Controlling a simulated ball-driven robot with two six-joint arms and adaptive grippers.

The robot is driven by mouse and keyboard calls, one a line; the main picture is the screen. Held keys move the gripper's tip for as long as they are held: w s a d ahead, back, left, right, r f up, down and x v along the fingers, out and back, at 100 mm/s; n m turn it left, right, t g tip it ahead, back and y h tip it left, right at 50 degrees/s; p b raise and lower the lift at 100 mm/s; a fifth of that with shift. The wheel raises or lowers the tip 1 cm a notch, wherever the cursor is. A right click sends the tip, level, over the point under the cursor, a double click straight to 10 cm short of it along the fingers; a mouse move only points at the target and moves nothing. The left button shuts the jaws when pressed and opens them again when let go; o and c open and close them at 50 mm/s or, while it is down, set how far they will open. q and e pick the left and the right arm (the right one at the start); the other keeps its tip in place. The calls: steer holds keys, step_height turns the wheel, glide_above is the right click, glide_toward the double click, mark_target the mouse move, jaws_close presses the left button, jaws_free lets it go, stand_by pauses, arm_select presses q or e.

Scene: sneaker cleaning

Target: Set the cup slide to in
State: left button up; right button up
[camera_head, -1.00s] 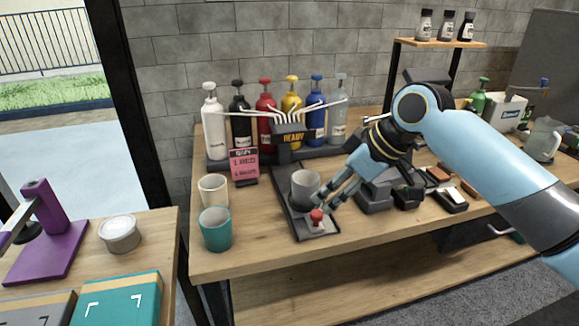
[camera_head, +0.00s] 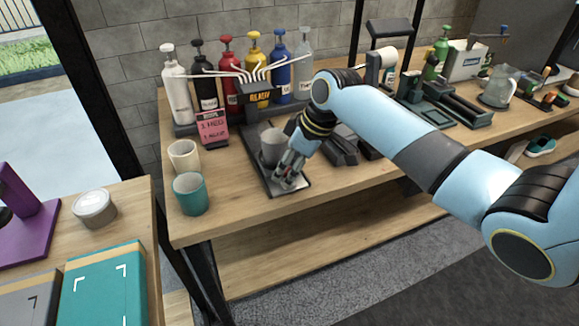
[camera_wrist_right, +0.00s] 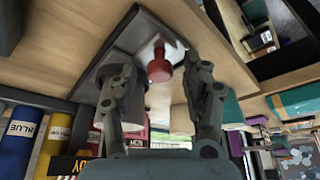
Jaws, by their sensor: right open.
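The cup slide (camera_head: 256,176) is a dark tray on the wooden table, below the dispenser with the "READY" sign (camera_head: 259,96). A grey cup (camera_head: 269,143) stands upright on it, toward its middle. My right gripper (camera_head: 289,172) is over the slide's near end, beside the cup, and hides the slide's red knob in the head view. In the right wrist view the red knob (camera_wrist_right: 159,66) shows between the two spread fingers of my right gripper (camera_wrist_right: 164,80), with a gap on each side. The grey cup is partly behind one finger there. My left gripper is out of view.
A cream cup (camera_head: 184,157) and a teal cup (camera_head: 190,194) stand left of the slide. A pink order card (camera_head: 213,128) stands behind them. Coloured pump bottles line the back. Dark blocks (camera_head: 343,149) lie right of the slide.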

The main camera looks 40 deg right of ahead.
jaws_close()
stand_by(0.4)
